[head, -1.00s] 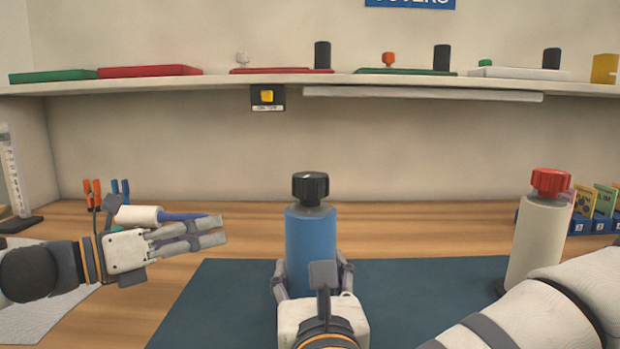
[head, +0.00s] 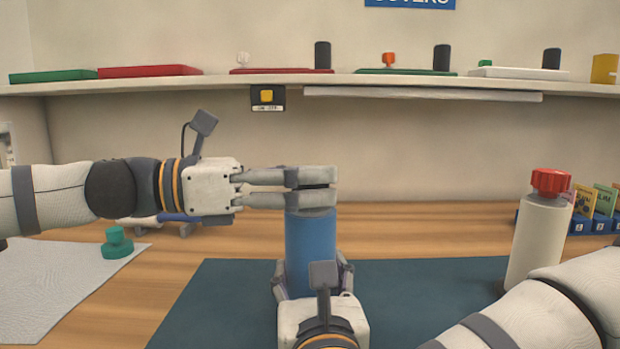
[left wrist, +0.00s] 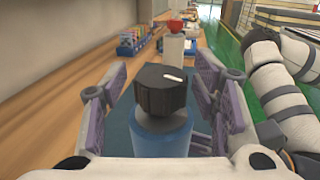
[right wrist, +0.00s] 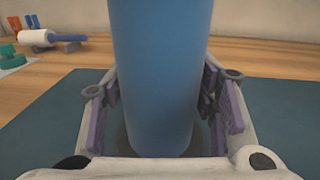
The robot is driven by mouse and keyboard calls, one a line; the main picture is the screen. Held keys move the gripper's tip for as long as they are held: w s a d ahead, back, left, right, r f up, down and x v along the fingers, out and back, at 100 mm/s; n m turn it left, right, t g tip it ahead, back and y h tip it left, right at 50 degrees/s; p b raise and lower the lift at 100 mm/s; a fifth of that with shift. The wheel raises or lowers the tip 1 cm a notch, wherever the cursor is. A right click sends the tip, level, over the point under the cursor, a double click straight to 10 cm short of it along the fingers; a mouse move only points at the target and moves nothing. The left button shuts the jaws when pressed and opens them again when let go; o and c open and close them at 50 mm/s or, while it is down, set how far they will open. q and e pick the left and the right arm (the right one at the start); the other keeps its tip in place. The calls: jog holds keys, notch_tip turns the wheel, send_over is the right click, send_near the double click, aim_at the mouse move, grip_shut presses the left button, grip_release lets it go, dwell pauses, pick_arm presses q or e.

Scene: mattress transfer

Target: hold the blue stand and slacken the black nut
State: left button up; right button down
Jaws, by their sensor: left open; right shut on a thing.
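The blue stand (head: 311,246) stands upright on the dark mat. My right gripper (head: 312,285) is shut around its lower part, and the right wrist view shows the stand (right wrist: 160,75) between both fingers. My left gripper (head: 318,187) is level at the top of the stand and hides the black nut in the head view. In the left wrist view the black nut (left wrist: 161,90), with a white mark on top, sits between the open fingers, with gaps on both sides.
A white stand (head: 538,240) with a red nut (head: 551,182) is at right. A shelf (head: 200,83) runs above. The mat (head: 220,300) is clear left of the stand.

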pick_arm(q)
jog(key=shift+d, duration=0.25)
pick_arm(e)
jog(key=shift+r, duration=0.1)
pick_arm(q)
jog(key=c, duration=1.2)
jog(key=shift+n+t+y, duration=0.4)
jog(key=shift+n+t, duration=0.5)
jog(key=shift+t, duration=0.4)
jog(key=o, duration=1.2)
jog(key=v, duration=1.2)
jog(key=shift+w+a, duration=0.1)
